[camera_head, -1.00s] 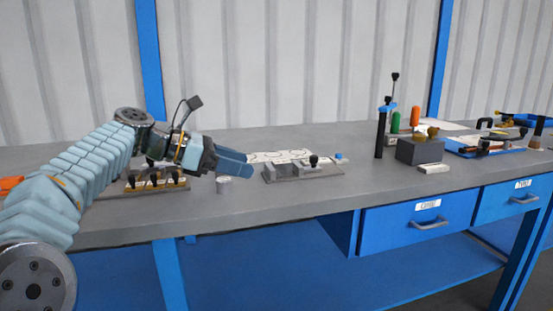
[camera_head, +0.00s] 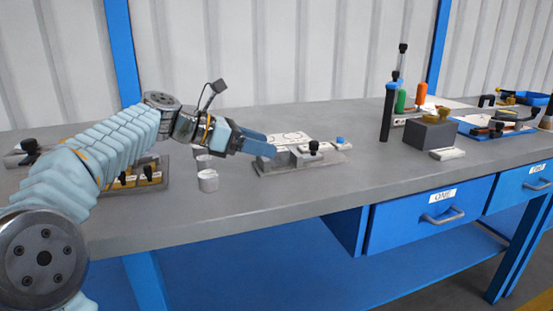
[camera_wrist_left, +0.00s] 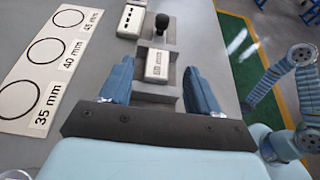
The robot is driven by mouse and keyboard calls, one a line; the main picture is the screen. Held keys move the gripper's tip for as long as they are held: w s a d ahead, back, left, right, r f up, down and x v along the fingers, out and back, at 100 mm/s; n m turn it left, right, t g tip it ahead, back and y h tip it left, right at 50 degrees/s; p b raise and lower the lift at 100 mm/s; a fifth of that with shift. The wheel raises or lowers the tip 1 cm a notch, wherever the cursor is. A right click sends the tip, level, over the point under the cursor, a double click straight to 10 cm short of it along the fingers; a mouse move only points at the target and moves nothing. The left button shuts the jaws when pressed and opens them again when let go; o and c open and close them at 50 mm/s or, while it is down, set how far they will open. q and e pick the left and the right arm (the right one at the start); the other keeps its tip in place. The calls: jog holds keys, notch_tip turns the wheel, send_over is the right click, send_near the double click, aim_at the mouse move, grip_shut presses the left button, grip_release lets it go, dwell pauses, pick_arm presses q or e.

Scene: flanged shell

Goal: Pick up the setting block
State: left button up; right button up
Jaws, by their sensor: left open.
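The setting block (camera_wrist_left: 157,65) appears to be the small pale block with a printed label in the left wrist view. It sits on a grey fixture plate, ahead of and between my left gripper's two blue fingers. My left gripper (camera_wrist_left: 157,88) is open, with nothing between its pads. In the head view, my left gripper (camera_head: 262,145) reaches from the left to the near-left end of the grey fixture (camera_head: 325,158). The fingers partly cover that end, so I cannot make out the setting block there. My right gripper is not in view.
A black knob (camera_wrist_left: 162,24) stands just beyond the block. A card with printed circles (camera_wrist_left: 45,60) lies left of it. Grey cylinders (camera_head: 208,181) stand left of the fixture. A dark box (camera_head: 431,134) and upright tools stand to the right. The bench front (camera_head: 290,195) is clear.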

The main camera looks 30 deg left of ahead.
aim_at(279, 150)
pick_arm(q)
jog(key=x, duration=0.5)
jog(key=shift+w+f+b, duration=0.1)
jog(key=shift+f+b, duration=0.1)
jog(key=shift+b, duration=0.15)
jog(key=shift+a, duration=0.1)
grip_shut()
